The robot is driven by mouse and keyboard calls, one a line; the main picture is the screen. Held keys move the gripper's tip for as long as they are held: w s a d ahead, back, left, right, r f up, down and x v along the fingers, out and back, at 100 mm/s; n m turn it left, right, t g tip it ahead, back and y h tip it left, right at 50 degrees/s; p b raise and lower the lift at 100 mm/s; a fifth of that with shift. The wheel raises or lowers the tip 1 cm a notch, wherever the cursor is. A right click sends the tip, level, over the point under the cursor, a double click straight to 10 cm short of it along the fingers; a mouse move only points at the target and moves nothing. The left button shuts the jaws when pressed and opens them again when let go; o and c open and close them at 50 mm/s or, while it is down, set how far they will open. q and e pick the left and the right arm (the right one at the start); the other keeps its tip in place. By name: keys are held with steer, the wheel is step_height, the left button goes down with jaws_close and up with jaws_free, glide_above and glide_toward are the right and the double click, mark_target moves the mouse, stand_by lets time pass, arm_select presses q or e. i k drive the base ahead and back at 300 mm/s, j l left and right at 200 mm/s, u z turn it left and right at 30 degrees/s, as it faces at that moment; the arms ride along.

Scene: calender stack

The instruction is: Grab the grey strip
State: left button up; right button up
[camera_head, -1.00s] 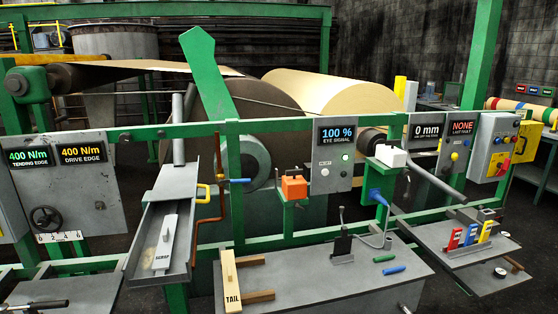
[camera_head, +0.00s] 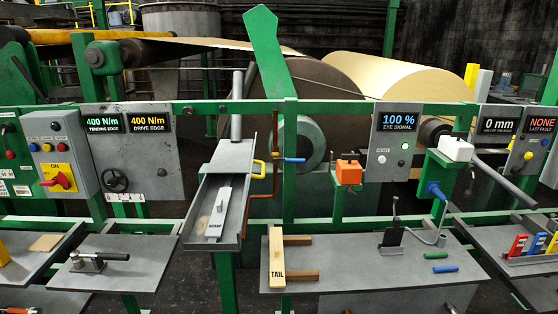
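A narrow light grey strip (camera_head: 222,203) marked SCRAP lies lengthwise in a long dark grey tray (camera_head: 193,228) left of the middle. It is the piece that best fits the grey strip of the task. Its upper end narrows to a thin tab. Neither of my grippers is in view, and nothing of mine covers the strip.
A yellow handle (camera_head: 260,171) and an orange-brown bent pipe (camera_head: 250,200) stand right of the tray. A wooden TAIL block (camera_head: 277,255) lies on the right shelf (camera_head: 350,275). A clamp (camera_head: 100,259) lies on the left shelf (camera_head: 150,250). Green rails (camera_head: 330,219) cross the front.

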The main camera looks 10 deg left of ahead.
mark_target(214, 228)
steer(key=l+u, duration=0.9)
steer(key=i+l+z, duration=0.2)
steer(key=l, duration=0.2)
steer(key=i+l+z, duration=0.15)
steer(key=l, duration=0.2)
